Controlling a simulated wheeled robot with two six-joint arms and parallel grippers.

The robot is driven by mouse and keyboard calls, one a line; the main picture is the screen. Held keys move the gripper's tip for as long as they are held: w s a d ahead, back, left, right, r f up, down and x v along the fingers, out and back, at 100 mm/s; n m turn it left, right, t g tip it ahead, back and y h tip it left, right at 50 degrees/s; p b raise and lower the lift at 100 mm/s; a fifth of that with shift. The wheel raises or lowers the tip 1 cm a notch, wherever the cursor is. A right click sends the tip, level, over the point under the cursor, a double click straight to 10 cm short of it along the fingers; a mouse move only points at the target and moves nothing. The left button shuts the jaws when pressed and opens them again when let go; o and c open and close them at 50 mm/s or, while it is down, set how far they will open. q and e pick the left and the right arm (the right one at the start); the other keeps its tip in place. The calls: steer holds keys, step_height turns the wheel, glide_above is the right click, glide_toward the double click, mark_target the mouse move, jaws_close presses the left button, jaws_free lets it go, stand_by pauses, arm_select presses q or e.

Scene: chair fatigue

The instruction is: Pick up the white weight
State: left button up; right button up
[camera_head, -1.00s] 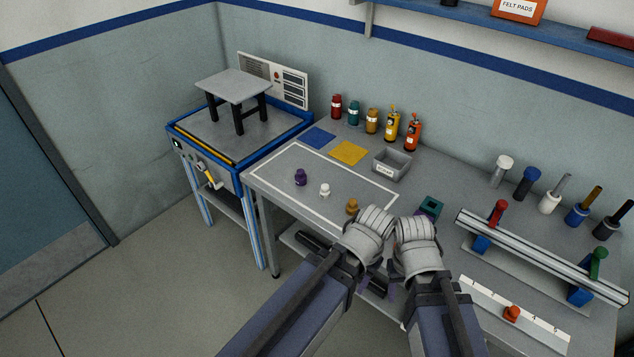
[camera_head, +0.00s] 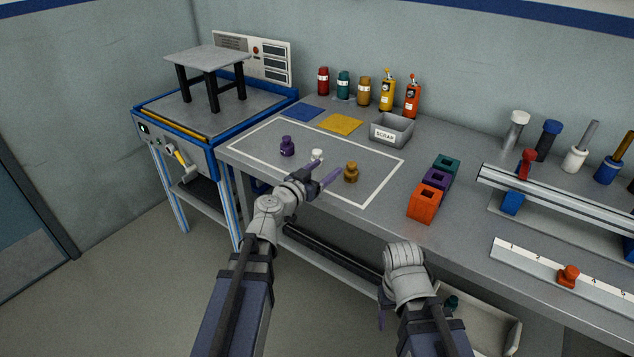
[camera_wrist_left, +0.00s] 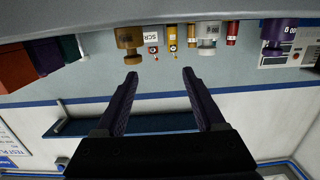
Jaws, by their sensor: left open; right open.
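The white weight (camera_head: 317,155) is a small knobbed piece standing on the bench inside a white outlined rectangle, between a purple weight (camera_head: 287,147) and a brass-coloured weight (camera_head: 351,172). My left gripper (camera_head: 323,171) is open and empty, its two purple fingers just in front of the white weight, which is partly hidden by a finger. In the left wrist view, which is upside down, the white weight (camera_wrist_left: 208,34) appears beyond the open fingers, and the brass weight (camera_wrist_left: 130,38) is to its left. My right gripper (camera_head: 383,308) hangs low in front of the bench, fingers partly hidden.
A grey scrap bin (camera_head: 392,128), blue pad (camera_head: 304,113) and yellow pad (camera_head: 341,123) lie behind the rectangle. Several bottles line the wall. Orange, purple and teal blocks (camera_head: 422,204) and a rail fixture (camera_head: 560,205) are at right. A test stand (camera_head: 205,120) is at left.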

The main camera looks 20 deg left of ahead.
mark_target(315, 154)
arm_select(q)
steer(key=a+y, duration=0.1)
steer(key=a, duration=0.1)
steer(key=a+n+t+y+b, duration=0.1)
steer(key=a, duration=0.1)
steer(key=a+f+n+y, duration=0.1)
steer(key=a, duration=0.1)
steer(key=shift+w+a+t+b, duration=0.25)
steer(key=shift+w+t+b, duration=0.05)
steer(key=shift+w+t, duration=0.1)
steer(key=shift+w+d, duration=0.2)
steer(key=shift+w, duration=1.05)
steer(key=shift+w+d+f, duration=0.1)
steer(key=shift+w+d, duration=0.1)
steer(key=shift+w, duration=0.7)
steer(key=shift+w+d+f, duration=0.1)
steer(key=shift+w+d, duration=0.15)
steer(key=shift+w, duration=0.6)
steer(key=shift+w+d, duration=0.2)
steer(key=shift+w, duration=0.7)
steer(key=shift+s, duration=0.1)
jaws_close()
arm_select(e)
step_height(315, 154, down, 3)
steer(key=shift+f, duration=0.15)
